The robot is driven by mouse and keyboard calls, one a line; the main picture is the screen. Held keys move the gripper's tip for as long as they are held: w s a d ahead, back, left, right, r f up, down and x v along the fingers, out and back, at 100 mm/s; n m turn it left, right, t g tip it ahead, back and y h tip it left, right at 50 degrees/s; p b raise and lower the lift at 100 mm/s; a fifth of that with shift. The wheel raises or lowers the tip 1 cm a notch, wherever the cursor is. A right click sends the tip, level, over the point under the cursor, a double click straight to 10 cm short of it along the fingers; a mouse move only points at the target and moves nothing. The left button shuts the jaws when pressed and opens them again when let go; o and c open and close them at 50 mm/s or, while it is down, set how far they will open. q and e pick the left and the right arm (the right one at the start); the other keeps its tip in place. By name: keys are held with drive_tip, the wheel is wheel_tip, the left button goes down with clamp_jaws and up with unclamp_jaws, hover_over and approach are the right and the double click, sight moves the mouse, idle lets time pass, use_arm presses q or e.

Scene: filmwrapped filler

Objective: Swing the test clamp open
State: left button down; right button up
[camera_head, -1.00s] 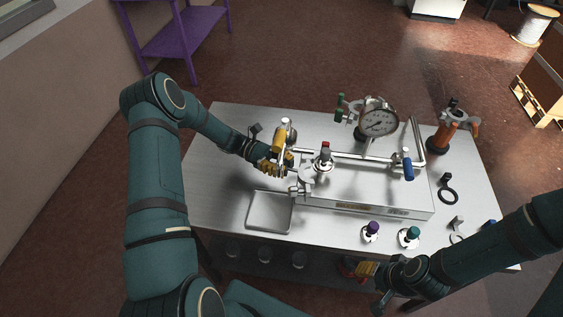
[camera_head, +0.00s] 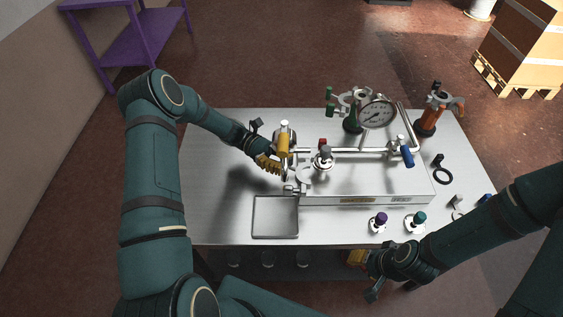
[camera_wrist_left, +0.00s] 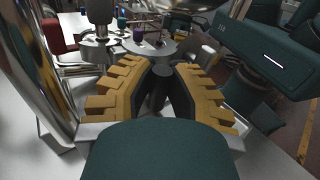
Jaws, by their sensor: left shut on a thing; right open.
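The test clamp (camera_head: 304,179) is a silvery metal piece at the front left end of the steel test block, by the pipe's end. My left gripper (camera_head: 272,164) is just left of it, beside a yellow-handled fitting (camera_head: 283,143). In the left wrist view the yellow-padded fingers (camera_wrist_left: 160,82) close around a dark piece, with a round grey metal disc (camera_wrist_left: 150,48) just beyond. The piece seems to be part of the clamp; the fingers hide most of it. My right gripper (camera_head: 358,258) is open, low at the table's front edge and partly hidden.
An empty tray (camera_head: 275,236) lies front left on the steel table. Purple (camera_head: 379,220) and teal (camera_head: 417,218) fittings stand near the front edge.

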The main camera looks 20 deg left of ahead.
use_arm(q)
drive_tip(key=shift+w+a+m+g, duration=0.2)
drive_tip(key=shift+m+g, duration=0.2)
drive_tip(key=shift+g, duration=0.2)
idle(0.3)
drive_tip(key=c, duration=0.9)
unclamp_jaws()
